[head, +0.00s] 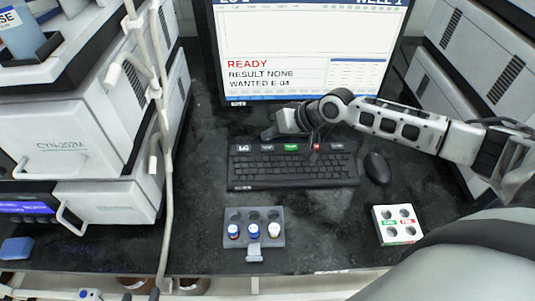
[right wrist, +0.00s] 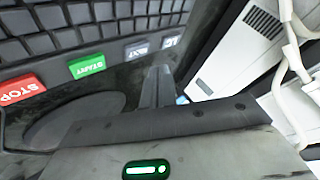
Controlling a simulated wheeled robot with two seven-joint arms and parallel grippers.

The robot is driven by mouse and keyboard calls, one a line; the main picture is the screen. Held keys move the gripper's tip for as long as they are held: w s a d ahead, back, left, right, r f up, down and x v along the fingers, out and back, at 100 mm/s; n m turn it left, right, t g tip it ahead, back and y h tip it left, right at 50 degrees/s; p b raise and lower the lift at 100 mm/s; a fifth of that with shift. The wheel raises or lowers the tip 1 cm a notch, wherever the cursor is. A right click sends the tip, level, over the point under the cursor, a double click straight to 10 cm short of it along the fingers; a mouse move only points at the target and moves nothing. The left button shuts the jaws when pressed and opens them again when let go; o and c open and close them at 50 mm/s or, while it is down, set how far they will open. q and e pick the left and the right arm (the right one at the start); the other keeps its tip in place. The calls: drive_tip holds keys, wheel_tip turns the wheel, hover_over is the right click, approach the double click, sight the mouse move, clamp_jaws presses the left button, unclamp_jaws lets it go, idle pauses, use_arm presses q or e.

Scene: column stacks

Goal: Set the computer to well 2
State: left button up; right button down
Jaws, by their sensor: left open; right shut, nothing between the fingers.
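The computer's monitor (head: 300,50) stands at the back middle in the head view. It reads "WELL 1" at top right, then "READY", "RESULT NONE" and "WANTED E 04". The black keyboard (head: 292,168) lies before it. Its far edge has labelled keys: a green START key (right wrist: 87,66), a red STOP key (right wrist: 20,90), a grey NEXT key (right wrist: 137,50) and another grey key (right wrist: 171,42). My right gripper (head: 269,134) is shut and empty behind the keyboard's far edge. Its fingertips (right wrist: 158,75) appear close to the NEXT key; contact cannot be told. My left gripper is not in view.
A black mouse (head: 377,167) lies right of the keyboard. A grey rack (head: 276,215) with several vials and a white block (head: 398,224) with round holes stand nearer. White machines (head: 75,140) line the left, with hanging pale tubes. More machines (head: 480,50) stand at right.

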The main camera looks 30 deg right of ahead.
sight(268, 148)
drive_tip(key=shift+f+b, duration=0.3)
drive_tip(key=shift+f, duration=0.5)
idle(0.7)
idle(0.8)
drive_tip(key=shift+f, duration=0.1)
drive_tip(key=shift+f, duration=0.3)
